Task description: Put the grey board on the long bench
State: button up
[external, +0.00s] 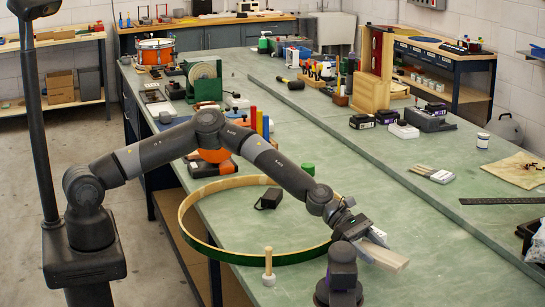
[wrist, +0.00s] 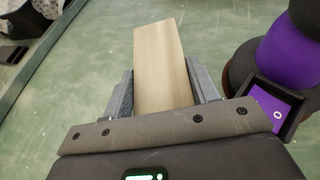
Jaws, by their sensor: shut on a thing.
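My gripper (external: 370,242) is at the near part of the long bench (external: 440,225), which has a green top. It is shut on a flat pale board (external: 388,257), light wood or greyish beige in colour. In the wrist view the board (wrist: 160,60) sits between the two fingers (wrist: 163,92) and sticks out ahead of them. The board is over the bench top; I cannot tell whether it touches it. The fingers hide the board's rear end.
A dark purple device (external: 341,272) stands close beside my gripper; it is at the right in the wrist view (wrist: 290,55).

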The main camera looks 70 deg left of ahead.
aim_at(369, 273)
jog(key=shift+f, duration=2.55)
jog(key=shift+f, duration=0.15)
jog(key=o, duration=1.1)
jog(key=shift+a+r, duration=0.2)
jog(key=v, duration=1)
jog(key=shift+s+a+r, duration=0.15)
jog(key=shift+s+a, duration=0.1)
jog(key=shift+a, duration=0.05)
jog(key=shift+s+a+r, duration=0.15)
jog(key=shift+s+a, duration=0.05)
jog(key=shift+a, duration=0.15)
jog(key=shift+c, duration=1.1)
